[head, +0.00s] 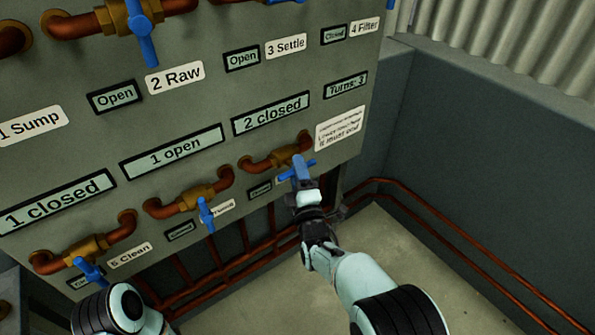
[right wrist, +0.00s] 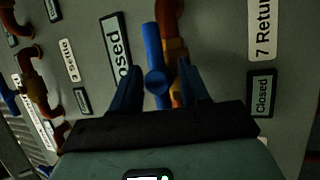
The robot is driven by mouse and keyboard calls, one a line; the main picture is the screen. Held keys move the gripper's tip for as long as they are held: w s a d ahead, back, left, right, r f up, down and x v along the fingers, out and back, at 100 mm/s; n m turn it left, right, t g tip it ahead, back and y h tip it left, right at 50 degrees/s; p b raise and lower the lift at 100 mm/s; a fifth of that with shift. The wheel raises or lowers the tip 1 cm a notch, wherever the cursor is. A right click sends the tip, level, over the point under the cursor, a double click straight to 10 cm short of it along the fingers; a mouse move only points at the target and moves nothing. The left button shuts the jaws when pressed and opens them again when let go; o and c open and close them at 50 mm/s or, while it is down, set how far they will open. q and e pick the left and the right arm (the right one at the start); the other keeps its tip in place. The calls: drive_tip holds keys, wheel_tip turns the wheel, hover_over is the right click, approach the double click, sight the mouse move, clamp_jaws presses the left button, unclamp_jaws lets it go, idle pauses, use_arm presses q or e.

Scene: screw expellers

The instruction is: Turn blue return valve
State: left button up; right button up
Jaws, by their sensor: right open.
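The blue return valve handle (head: 284,175) is at the lower right of the grey panel, below a brass valve body (head: 284,156) on a copper pipe. In the right wrist view the handle (right wrist: 153,50) runs lengthwise, with its round hub between my fingers. My right gripper (head: 300,166) is at this valve, partly covering it in the head view. In the right wrist view its two dark blue fingers (right wrist: 160,88) are apart, one on each side of the handle. A partly cut "7 Return" label (right wrist: 264,28) and a "Closed" plate (right wrist: 262,93) are beside it. My left gripper is out of view.
Other blue-handled valves are on the panel, including one left of mine (head: 205,213) and one at lower left (head: 89,270). Displays read "1 closed" (head: 57,203), "1 open" (head: 174,152), "2 closed" (head: 271,115) and "Turns: 3" (head: 346,86). Copper pipes (head: 440,232) follow the right wall above clear floor (head: 420,270).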

drive_tip(key=shift+w, duration=0.15)
clamp_jaws()
